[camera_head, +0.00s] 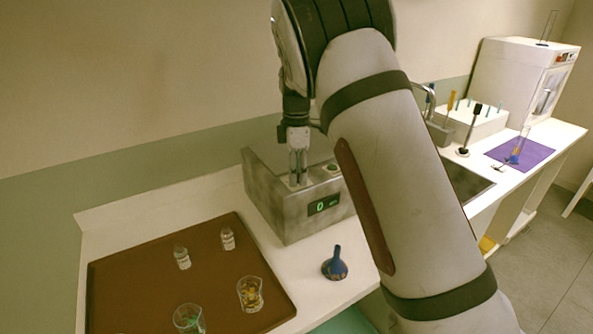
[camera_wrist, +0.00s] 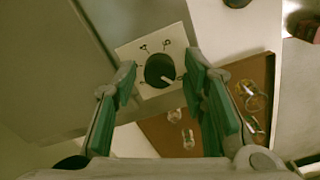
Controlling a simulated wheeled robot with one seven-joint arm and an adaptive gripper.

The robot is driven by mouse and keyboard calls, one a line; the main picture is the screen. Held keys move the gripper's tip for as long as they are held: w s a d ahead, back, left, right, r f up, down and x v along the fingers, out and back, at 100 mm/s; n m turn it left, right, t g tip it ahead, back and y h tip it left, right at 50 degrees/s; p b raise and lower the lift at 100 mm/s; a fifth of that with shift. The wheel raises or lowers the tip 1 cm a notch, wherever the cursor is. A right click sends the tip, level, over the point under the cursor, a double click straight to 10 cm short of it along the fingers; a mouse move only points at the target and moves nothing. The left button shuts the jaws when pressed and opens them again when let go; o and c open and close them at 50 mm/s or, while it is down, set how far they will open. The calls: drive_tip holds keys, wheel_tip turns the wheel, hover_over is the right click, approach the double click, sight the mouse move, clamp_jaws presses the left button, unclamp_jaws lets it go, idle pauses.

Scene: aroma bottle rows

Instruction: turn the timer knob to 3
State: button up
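The timer knob (camera_wrist: 157,69) is a round black dial with a white pointer, on a pale plate (camera_wrist: 178,43) with printed marks. In the wrist view the pointer points to the lower right; the marks are too small to read surely. The plate is on top of the grey metal box (camera_head: 290,222), whose green display (camera_head: 324,204) shows 0. My gripper (camera_head: 297,177) points down over the box top. In the wrist view my gripper (camera_wrist: 160,72) is open, its green-padded fingers on either side of the knob. I cannot tell whether they touch it. In the head view the knob is hidden.
A brown tray (camera_head: 130,272) with small bottles and glass beakers lies front left of the box. A green button (camera_head: 333,168) is on the box top. My arm hides part of the counter.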

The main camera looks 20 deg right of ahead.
clamp_jaws()
